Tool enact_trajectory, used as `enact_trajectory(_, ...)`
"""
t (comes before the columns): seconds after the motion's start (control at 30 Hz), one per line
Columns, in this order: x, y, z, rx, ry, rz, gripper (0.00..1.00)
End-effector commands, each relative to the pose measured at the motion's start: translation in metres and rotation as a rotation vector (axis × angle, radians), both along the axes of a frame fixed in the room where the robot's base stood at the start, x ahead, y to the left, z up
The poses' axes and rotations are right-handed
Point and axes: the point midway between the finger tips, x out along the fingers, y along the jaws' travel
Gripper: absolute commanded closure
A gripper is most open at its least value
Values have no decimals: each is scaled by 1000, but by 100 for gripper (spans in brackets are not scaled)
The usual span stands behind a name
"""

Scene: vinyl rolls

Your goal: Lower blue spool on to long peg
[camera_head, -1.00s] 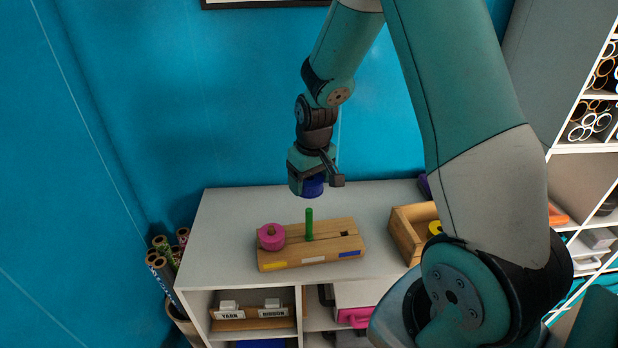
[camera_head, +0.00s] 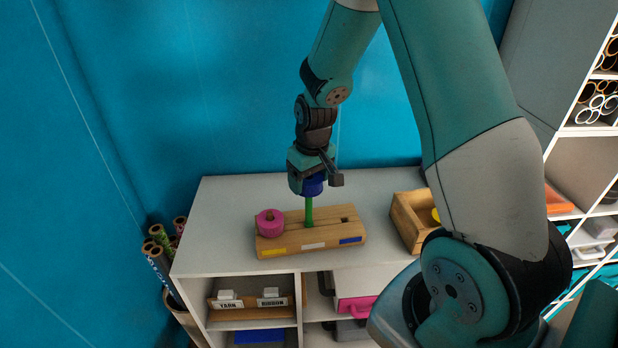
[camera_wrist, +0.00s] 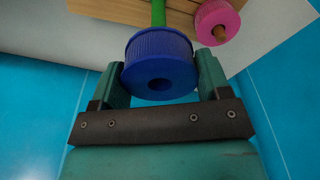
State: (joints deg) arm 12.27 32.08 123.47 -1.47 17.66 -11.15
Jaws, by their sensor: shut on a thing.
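The blue spool (camera_head: 313,186) is held between the fingers of my gripper (camera_head: 315,182), above the wooden peg board (camera_head: 335,230). In the wrist view the blue spool (camera_wrist: 160,66) sits between both fingers, its hole facing the camera with no peg end visible in it. The long green peg (camera_head: 309,213) stands upright on the board. Its upper end meets the spool's lower edge in the head view; I cannot tell whether it is inside the hole. In the wrist view the green peg (camera_wrist: 158,12) shows beyond the spool. A pink spool (camera_head: 269,223) sits on a peg at the board's left.
The board stands on a white shelf top (camera_head: 225,215). A wooden box (camera_head: 403,222) with a yellow item is to its right. Rolls (camera_head: 158,250) stand in a bin left of the shelf. The blue wall is behind. The shelf top left of the board is clear.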

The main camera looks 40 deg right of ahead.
Motion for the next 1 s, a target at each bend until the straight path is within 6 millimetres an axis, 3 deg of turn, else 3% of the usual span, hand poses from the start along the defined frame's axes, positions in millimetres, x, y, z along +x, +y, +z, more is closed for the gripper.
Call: enact_trajectory(1.0,0,0,-13,0,0,0,77)
